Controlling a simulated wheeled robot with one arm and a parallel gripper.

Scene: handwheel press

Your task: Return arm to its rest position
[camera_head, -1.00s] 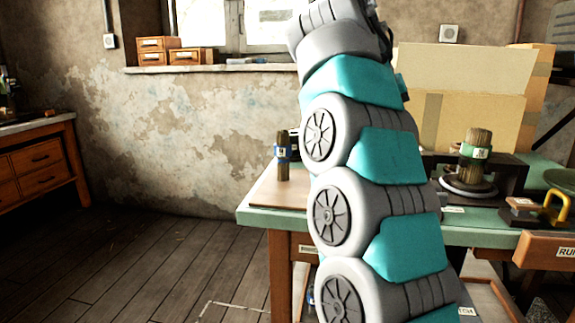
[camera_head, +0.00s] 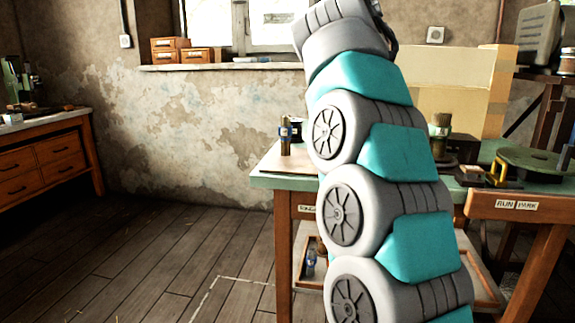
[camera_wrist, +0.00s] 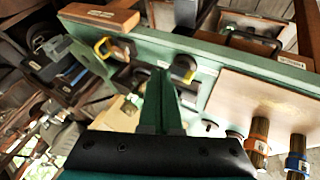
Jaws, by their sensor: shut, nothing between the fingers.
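My arm rises through the head view and leaves it at the top, so my gripper is out of that view. In the wrist view my gripper (camera_wrist: 162,100) shows with its two dark green fingers together and empty. It is above the green workbench (camera_wrist: 200,62), clear of the things on it as far as I can tell. The workbench also shows in the head view (camera_head: 262,181), partly hidden behind my arm.
A blue-banded bundle (camera_head: 285,136) stands on the bench's left end. A round green disc (camera_head: 540,159) and a RUN/PARK label (camera_head: 517,205) are at right. Cardboard boxes (camera_head: 445,85) stand behind. The wooden floor (camera_head: 150,260) at left is open.

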